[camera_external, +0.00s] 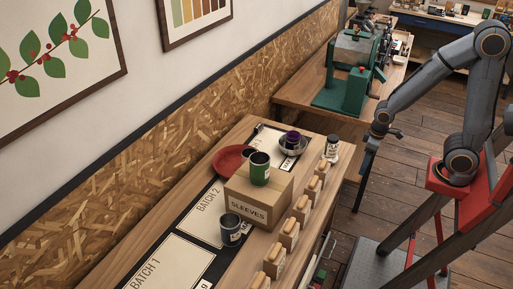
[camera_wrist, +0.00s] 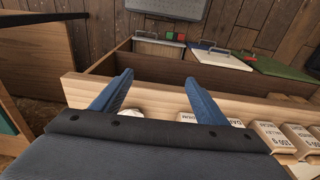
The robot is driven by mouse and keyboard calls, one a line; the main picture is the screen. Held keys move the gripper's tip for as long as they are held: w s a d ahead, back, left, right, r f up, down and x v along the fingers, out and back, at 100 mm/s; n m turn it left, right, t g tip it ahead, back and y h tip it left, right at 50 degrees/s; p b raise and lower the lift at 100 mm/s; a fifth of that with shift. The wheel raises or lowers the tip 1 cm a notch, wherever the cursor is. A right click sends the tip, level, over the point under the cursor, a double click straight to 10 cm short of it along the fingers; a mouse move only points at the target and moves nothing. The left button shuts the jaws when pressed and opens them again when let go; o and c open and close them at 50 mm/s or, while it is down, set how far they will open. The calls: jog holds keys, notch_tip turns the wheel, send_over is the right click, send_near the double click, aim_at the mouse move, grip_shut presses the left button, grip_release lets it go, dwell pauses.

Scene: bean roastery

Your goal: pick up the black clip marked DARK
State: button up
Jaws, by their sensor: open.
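I cannot make out a black clip marked DARK in either view. My gripper (camera_external: 366,172) hangs past the right end of the long table in the external view, pointing down. In the wrist view, my gripper's two blue fingers (camera_wrist: 158,92) are spread apart, with nothing between them, over the table's edge. A pale label beginning "DA" (camera_wrist: 190,117) shows partly behind the right finger; the rest is hidden. Whether it belongs to a clip is not visible.
The table (camera_external: 110,262) carries a SLEEVES box (camera_external: 250,211), a green can (camera_external: 260,169), a dark cup (camera_external: 231,229), a red plate (camera_external: 229,161), a metal bowl (camera_external: 292,148) and a row of bags (camera_external: 289,234). A green machine (camera_external: 345,95) stands behind.

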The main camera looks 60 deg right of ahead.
notch_tip(320, 180, up, 12)
jog(key=t+b, duration=0.3)
jog(key=t, duration=0.9)
send_over(260, 126)
jog(key=s, duration=0.4)
notch_tip(260, 126, down, 18)
jog(key=shift+w+r+p, duration=0.1)
jog(key=shift+w+p, duration=0.05)
jog(key=shift+p, duration=0.6)
jog(key=shift+t, duration=0.3)
jog(key=shift+p+x, duration=0.5)
jog(key=shift+x, duration=2.05)
jog(key=shift+d, duration=0.1)
jog(key=c, duration=1.1)
